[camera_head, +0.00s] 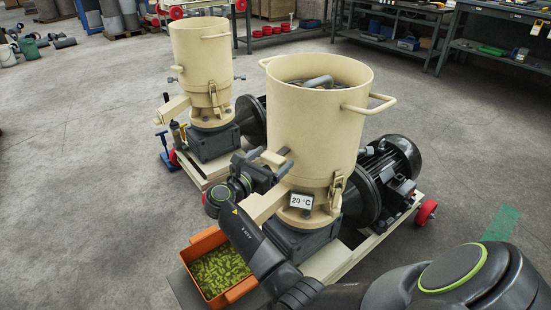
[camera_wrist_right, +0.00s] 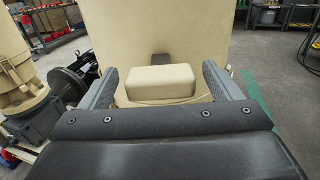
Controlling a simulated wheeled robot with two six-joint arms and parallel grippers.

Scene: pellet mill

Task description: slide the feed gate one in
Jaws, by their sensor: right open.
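The near pellet mill (camera_head: 315,120) is a cream hopper on a dark base. Its feed gate shows as a cream block-shaped handle (camera_wrist_right: 160,83) on the hopper wall, with a dark piece (camera_wrist_right: 160,59) just above and behind it. In the head view the handle (camera_head: 272,158) is small and partly hidden by my gripper. My right gripper (camera_head: 284,160) is at the hopper's lower left side. In the right wrist view its fingers (camera_wrist_right: 160,84) are open, one on each side of the handle, with gaps visible. My left gripper is not in view.
An orange bin (camera_head: 195,238) of green pellets (camera_head: 220,270) stands below the chute, beside my right arm. A 20 °C display (camera_head: 301,201) is on the mill's front. A second mill (camera_head: 203,60) stands behind left. Workbenches line the back; the left floor is open.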

